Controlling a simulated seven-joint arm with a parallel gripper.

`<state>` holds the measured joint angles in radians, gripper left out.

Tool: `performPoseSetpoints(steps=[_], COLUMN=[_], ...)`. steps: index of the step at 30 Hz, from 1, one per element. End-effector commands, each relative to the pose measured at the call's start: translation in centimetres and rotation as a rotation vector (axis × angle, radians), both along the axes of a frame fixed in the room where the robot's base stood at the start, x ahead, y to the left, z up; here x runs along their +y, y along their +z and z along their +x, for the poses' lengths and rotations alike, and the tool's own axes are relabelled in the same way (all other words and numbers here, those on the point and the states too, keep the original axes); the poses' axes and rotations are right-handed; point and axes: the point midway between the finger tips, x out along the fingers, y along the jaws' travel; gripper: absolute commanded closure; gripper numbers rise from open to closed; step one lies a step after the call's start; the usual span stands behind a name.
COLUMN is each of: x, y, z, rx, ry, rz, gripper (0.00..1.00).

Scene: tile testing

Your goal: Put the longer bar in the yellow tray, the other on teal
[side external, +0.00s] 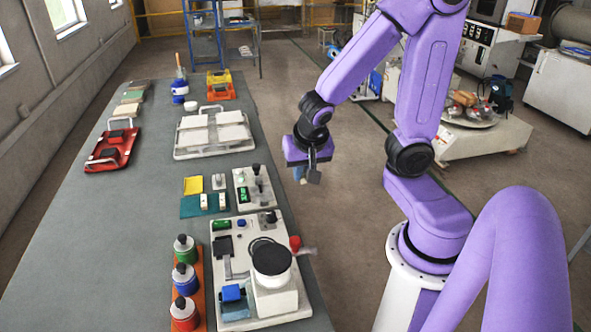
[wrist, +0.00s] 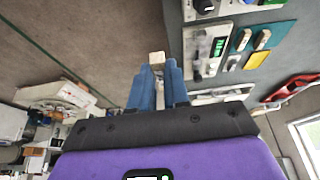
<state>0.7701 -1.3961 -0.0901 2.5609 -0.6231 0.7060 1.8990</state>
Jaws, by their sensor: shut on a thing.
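My gripper (side external: 304,178) hangs in the air to the right of the table edge, beyond the instruments. In the wrist view its blue fingers (wrist: 160,84) are shut on a small cream bar (wrist: 157,58), whose end shows past the fingertips. The rest of that bar is hidden, so I cannot tell its length. The yellow tray (side external: 193,185) lies on the table and looks empty. The teal mat (side external: 190,208) lies just in front of it. Two small cream pieces (side external: 204,201) stand on the teal mat. A small white piece (side external: 219,181) sits beside the yellow tray.
A white instrument with a green display (side external: 243,194) stands between the teal mat and the table edge. A larger machine (side external: 271,262) and coloured bottles (side external: 184,280) are nearer. White trays (side external: 214,136) lie beyond, and a red tray (side external: 112,150) lies left. The table's left side is mostly bare.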

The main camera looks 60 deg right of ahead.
Motion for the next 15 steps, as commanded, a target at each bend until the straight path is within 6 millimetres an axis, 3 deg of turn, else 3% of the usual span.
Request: performPoseSetpoints(steps=[4,8,11,15], x=[0.1,0.8,1.8,3.6], y=[0.2,0.4,0.6,0.7], z=[-0.4,0.8,3.0,7.5], rx=[0.0,0.002,0.003,0.006], ry=[0.0,-0.002,-0.004,-0.006], rz=[0.001,0.001,0.002,0.004], gripper=[1.0,1.0,1.0,1.0])
